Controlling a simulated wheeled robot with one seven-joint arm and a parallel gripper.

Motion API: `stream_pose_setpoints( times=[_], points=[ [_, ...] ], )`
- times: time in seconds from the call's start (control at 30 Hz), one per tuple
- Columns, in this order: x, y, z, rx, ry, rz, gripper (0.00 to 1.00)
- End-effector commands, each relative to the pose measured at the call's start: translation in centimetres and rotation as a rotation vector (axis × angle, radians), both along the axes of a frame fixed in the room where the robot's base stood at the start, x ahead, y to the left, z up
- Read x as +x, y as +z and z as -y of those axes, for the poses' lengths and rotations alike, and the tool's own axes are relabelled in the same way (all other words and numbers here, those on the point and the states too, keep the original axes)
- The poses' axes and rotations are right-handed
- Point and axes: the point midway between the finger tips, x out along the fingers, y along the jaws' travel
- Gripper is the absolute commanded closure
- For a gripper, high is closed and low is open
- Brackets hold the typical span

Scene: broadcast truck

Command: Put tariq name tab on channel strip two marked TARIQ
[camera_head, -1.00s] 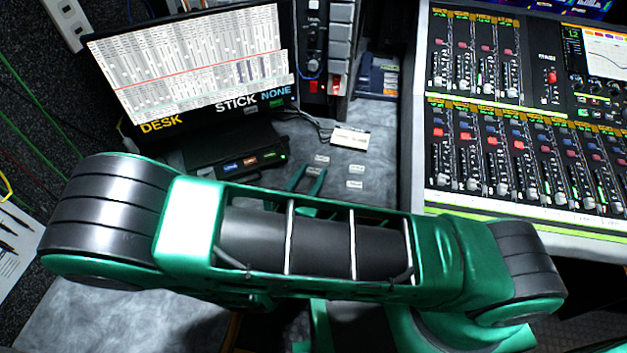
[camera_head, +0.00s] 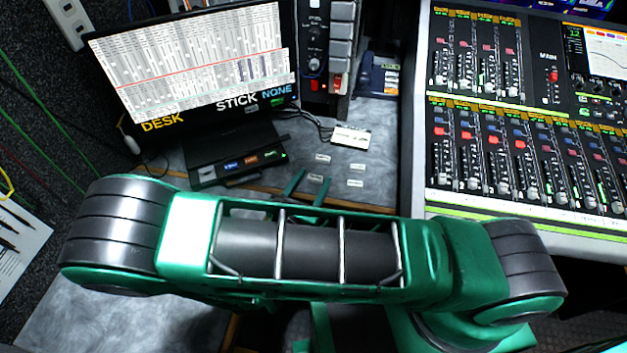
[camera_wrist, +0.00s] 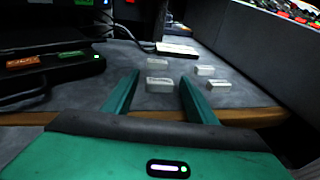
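Several small pale name tabs lie on the grey desk: a far one (camera_head: 322,158), two right ones (camera_head: 357,167) (camera_head: 355,183), and a near one (camera_head: 316,179). Their lettering is too small to read, so I cannot tell which is TARIQ. My gripper (camera_head: 315,176) is open, its green fingers pointing toward the tabs. In the wrist view the near tab (camera_wrist: 159,85) appears between the open fingers (camera_wrist: 160,76), apart from both. The mixing console (camera_head: 530,225) with its channel strips stands at the right; the strip marked TARIQ cannot be made out.
A monitor (camera_head: 190,65) stands at the back left, with a black device (camera_head: 240,170) with lit labels in front. A white card (camera_head: 350,138) lies behind the tabs. A grey side wall (camera_head: 409,150) separates desk and console. My arm crosses the foreground.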

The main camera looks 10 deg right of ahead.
Motion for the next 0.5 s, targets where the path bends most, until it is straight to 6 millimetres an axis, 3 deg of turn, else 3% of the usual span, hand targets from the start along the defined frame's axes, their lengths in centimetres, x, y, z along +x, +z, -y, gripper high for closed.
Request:
stream_pose_setpoints(
  times=[0.23,0.5],
  points=[
    [-1.3,0.2,-1.0,0.001,0.003,-0.001,0.48],
    [-5.4,0.7,-3.8,0.003,0.004,0.0,0.48]
  ],
)
